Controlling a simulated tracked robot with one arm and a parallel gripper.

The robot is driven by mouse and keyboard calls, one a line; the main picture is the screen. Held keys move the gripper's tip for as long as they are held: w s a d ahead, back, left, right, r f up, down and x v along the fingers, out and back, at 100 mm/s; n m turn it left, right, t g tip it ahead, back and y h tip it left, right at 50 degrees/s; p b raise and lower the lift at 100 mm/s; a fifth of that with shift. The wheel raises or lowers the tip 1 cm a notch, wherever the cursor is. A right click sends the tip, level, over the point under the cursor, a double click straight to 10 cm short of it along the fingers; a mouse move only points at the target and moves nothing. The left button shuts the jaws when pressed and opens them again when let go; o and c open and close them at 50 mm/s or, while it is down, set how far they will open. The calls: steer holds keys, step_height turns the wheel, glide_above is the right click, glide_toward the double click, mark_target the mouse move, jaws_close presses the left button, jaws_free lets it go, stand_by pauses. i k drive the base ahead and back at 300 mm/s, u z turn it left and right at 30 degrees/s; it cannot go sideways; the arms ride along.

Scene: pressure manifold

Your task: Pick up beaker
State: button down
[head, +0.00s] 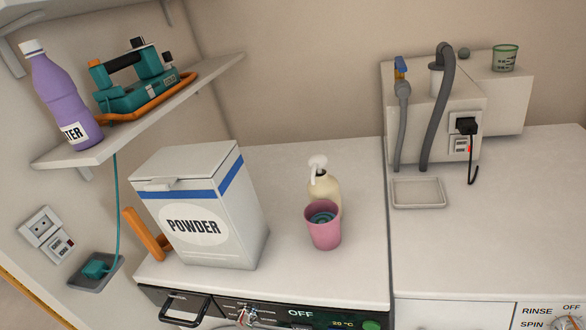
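A small green, see-through beaker (505,58) with dark markings stands upright at the upper right in the head view. It rests on top of a white box-shaped housing (500,95) against the back wall. Its rim faces up and nothing touches it from the sides. A pink cup (323,228) with something dark and bluish inside stands on the left worktop (345,275). My gripper does not show clearly in this view, and I see nothing held.
A powder box (200,205) and a cream pump bottle (325,185) stand on the left worktop. Grey hoses (440,110) rise left of the beaker. A shallow tray (418,192) lies below them. A shelf (150,125) juts out at left. The right worktop (520,220) is mostly clear.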

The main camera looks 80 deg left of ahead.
mark_target(321, 217)
steer(key=z, duration=0.1)
steer(key=k, duration=1.3)
steer(key=u, duration=1.05)
steer(key=k, duration=0.8)
steer(key=u, duration=0.1)
steer(key=i, duration=0.85)
steer(key=z, duration=0.15)
